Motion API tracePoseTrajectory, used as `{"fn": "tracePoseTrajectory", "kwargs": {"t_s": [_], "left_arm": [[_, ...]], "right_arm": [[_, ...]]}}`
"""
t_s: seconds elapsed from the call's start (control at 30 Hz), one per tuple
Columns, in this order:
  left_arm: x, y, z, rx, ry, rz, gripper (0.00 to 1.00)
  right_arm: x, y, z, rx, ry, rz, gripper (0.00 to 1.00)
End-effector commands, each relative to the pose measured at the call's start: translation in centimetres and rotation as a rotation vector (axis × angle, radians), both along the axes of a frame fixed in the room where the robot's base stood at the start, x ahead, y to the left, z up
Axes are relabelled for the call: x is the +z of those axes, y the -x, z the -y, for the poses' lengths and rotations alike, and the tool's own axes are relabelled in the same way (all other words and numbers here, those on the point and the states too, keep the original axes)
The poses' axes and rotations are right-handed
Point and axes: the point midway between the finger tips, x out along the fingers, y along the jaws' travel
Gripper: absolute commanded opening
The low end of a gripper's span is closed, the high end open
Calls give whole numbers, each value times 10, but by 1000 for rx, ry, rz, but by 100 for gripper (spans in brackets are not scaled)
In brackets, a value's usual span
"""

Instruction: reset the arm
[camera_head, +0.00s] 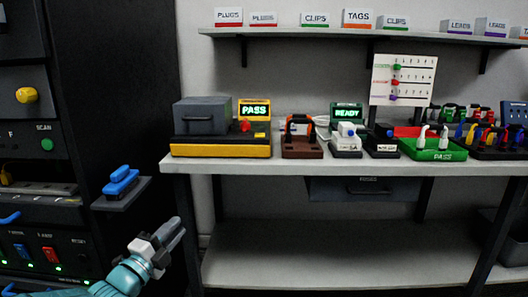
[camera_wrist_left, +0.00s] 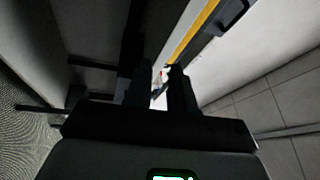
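My left gripper (camera_head: 178,232) is at the lower left of the head view, in front of the bench and below its top. Its two fingers also show in the left wrist view (camera_wrist_left: 159,88), dark, with a narrow gap between them. I see nothing held in the gap. The gripper touches nothing that I can see. My right gripper is in neither view.
The white bench (camera_head: 300,163) carries a yellow-based tester (camera_head: 222,150) reading PASS, a brown stand (camera_head: 302,150) and a green tray (camera_head: 433,155). A black cabinet (camera_head: 115,80) with a blue-handled shelf (camera_head: 121,183) stands close left. The lower shelf (camera_head: 340,265) is bare.

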Motion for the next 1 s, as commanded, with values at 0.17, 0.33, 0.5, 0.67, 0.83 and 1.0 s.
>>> {"fn": "tracePoseTrajectory", "kwargs": {"t_s": [0.17, 0.33, 0.5, 0.67, 0.83, 1.0], "left_arm": [[-136, 21, 27, 22, 216, -400, 23], [-263, 84, 54, 120, 475, -857, 23], [-357, 181, 76, 319, 734, -1308, 23], [-401, 269, 88, 571, 939, -1628, 23], [-413, 348, 91, 933, 1181, -1854, 23], [-386, 364, 91, 1148, 1374, -1886, 23]], "right_arm": [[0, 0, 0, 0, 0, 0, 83], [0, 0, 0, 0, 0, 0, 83], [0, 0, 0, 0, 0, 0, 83], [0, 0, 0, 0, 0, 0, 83], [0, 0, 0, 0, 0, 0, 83], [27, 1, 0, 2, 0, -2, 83]]}}
